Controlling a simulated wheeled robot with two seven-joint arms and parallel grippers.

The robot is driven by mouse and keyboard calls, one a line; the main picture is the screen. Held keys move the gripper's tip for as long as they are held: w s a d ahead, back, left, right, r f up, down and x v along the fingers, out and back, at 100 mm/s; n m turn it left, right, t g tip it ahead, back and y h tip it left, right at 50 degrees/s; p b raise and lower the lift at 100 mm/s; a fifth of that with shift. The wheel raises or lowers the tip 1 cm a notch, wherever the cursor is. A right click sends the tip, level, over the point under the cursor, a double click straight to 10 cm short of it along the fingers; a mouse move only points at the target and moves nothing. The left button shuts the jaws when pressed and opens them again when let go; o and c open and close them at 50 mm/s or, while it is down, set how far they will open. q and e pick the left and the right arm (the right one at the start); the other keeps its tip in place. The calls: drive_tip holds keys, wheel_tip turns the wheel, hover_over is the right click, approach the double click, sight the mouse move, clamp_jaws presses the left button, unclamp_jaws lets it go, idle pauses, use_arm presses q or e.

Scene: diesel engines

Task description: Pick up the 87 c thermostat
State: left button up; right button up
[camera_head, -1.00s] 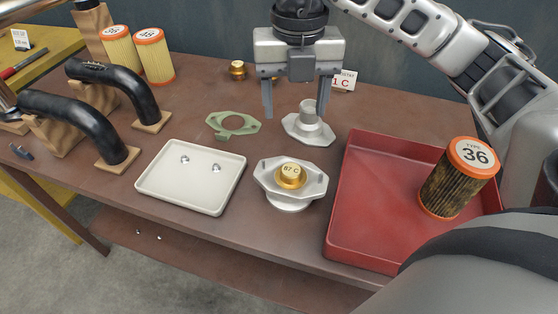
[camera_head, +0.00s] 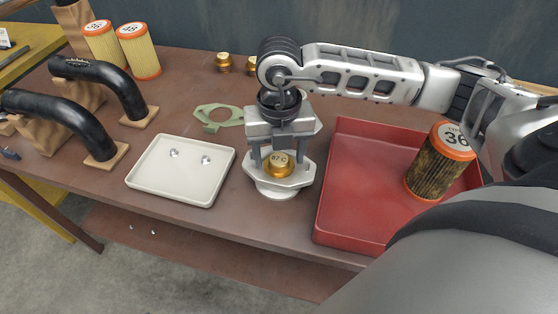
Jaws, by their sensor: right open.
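The 87 c thermostat (camera_head: 279,164) is a brass disc marked "87 C". It sits in a silver metal housing (camera_head: 279,188) near the front middle of the table. My right gripper (camera_head: 280,163) is open just above the housing, with one finger on each side of the thermostat. I cannot tell whether the fingers touch it. The gripper and arm hide most of the other silver part behind. My left gripper is not in view.
A white tray (camera_head: 150,192) with two small shiny pieces lies left of the housing. A red tray (camera_head: 340,235) with a dirty filter (camera_head: 438,165) is at the right. A green gasket (camera_head: 212,112), brass pieces (camera_head: 224,62) and black hoses (camera_head: 62,118) stand behind and left.

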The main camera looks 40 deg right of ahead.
drive_tip(key=c, duration=1.1)
